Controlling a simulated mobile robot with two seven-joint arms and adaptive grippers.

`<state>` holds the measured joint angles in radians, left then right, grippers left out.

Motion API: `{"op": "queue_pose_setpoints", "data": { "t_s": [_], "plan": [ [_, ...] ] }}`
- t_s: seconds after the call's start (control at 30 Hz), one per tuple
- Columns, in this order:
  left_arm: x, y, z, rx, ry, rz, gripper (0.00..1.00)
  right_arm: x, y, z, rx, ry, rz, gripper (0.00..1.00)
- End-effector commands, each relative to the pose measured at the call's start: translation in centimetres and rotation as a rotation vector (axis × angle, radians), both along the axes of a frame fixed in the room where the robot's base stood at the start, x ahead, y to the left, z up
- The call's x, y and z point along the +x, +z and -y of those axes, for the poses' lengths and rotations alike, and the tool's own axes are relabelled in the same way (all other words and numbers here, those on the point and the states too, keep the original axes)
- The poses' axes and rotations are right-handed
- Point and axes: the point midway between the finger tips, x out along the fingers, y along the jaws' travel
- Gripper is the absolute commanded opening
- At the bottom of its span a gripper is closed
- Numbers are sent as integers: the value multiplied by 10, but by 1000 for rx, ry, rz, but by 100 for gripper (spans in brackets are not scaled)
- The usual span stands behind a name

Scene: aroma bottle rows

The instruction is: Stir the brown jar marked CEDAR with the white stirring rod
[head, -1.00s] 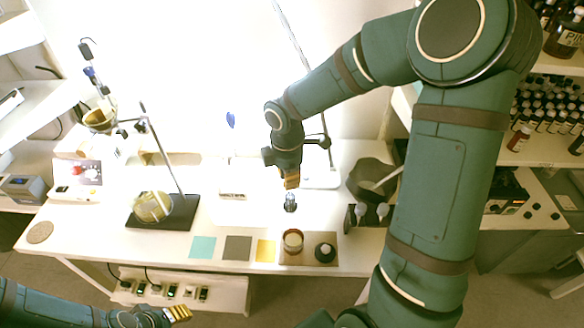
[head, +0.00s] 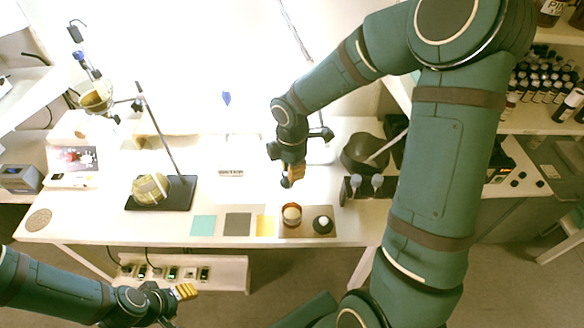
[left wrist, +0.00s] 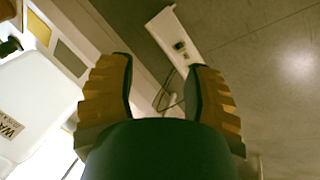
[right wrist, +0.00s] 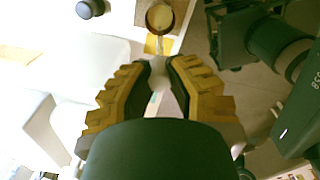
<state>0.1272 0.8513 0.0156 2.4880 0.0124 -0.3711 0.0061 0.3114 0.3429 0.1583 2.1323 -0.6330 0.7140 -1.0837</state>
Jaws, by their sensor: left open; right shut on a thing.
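The brown jar (head: 291,215) stands open on a tan mat at the table's front edge. Its pale contents also show in the right wrist view (right wrist: 160,17). I cannot read a CEDAR mark on it. My right gripper (head: 294,172) is above and behind the jar in the head view. It is shut on the white stirring rod (right wrist: 158,72), which points toward the jar. I cannot tell whether the rod's tip is inside. My left gripper (head: 186,291) is open and empty, low in front of the table; its spread fingers show in the left wrist view (left wrist: 160,95).
A dark item with a pale top (head: 323,224) stands right of the jar. Teal (head: 203,225), grey (head: 237,224) and yellow (head: 265,226) squares lie left of it. A grey mortar (head: 362,155) stands behind on the right. A ring stand's black base (head: 185,195) is at the left.

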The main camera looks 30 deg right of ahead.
Motion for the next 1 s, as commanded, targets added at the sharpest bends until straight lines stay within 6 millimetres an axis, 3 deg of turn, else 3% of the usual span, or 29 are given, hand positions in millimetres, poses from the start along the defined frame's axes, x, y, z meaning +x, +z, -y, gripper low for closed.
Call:
{"op": "queue_pose_setpoints", "data": {
  "t_s": [1.0],
  "plan": [
    [-13, -41, 2, -6, -22, -29, 51, 0, -57, 0, 0, 0, -1, 0]
  ]
}}
